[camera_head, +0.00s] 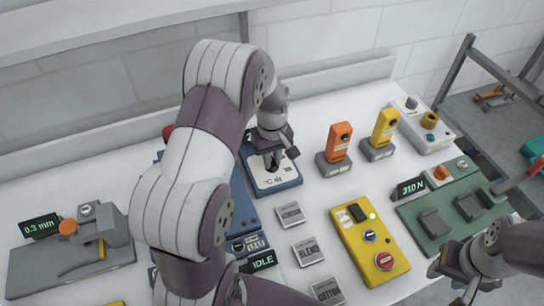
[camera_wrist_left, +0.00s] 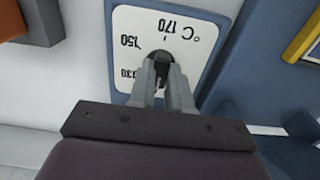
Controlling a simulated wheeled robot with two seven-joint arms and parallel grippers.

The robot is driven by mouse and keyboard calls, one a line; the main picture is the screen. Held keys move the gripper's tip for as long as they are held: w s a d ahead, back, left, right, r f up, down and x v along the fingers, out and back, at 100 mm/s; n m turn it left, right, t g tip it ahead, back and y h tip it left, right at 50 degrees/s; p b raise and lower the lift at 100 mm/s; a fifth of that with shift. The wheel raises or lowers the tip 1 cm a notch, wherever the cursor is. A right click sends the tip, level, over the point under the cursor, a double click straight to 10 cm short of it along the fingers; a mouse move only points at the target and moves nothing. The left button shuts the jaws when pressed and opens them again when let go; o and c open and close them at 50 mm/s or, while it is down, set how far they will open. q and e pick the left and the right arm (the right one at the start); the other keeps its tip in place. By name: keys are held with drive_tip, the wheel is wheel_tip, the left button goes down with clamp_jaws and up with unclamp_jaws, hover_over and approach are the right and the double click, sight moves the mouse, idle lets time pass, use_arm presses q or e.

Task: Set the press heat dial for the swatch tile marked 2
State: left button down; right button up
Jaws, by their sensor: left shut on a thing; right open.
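The heat dial (camera_wrist_left: 163,58) is a dark knob on a white scale plate (camera_head: 262,180) with a blue frame, marked °C. In the left wrist view, 130, 150 and 170 are readable, upside down. My left gripper (camera_head: 271,162) is shut on the dial, and its fingers (camera_wrist_left: 165,82) hide much of it. I cannot tell the dial's exact setting. Three grey tiles lie right of the arm: an upper one (camera_head: 290,214), one reading BLEND (camera_head: 308,251) and one reading COTTON (camera_head: 327,290). No 2 is legible on them. My right gripper (camera_head: 463,278) is open and empty at the lower right.
A display reading IDLE (camera_head: 262,261) stands beside my left arm. A yellow box (camera_head: 349,240) with buttons is right of the tiles. Orange (camera_head: 338,141) and yellow (camera_head: 384,127) devices stand behind. A green fixture (camera_head: 440,240) is at the right, a grey gauge station (camera_head: 70,268) at the left.

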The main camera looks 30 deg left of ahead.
use_arm(q)
drive_tip(key=shift+r+m+p, duration=0.1)
drive_tip(key=shift+m+p, duration=0.4)
drive_tip(key=shift+m, duration=0.7)
drive_tip(key=m+p, duration=0.1)
drive_tip(key=m, duration=0.2)
drive_tip(key=shift+m, duration=0.3)
drive_tip(key=m+p, duration=0.1)
drive_tip(key=m, duration=0.4)
drive_tip(key=shift+m, duration=0.3)
drive_tip(key=shift+w, duration=0.1)
drive_tip(key=c, duration=1.1)
unclamp_jaws()
drive_tip(key=shift+o, duration=0.2)
wheel_tip(320, 180, up, 13)
drive_tip(key=b, duration=0.1)
drive_tip(key=shift+f, duration=0.2)
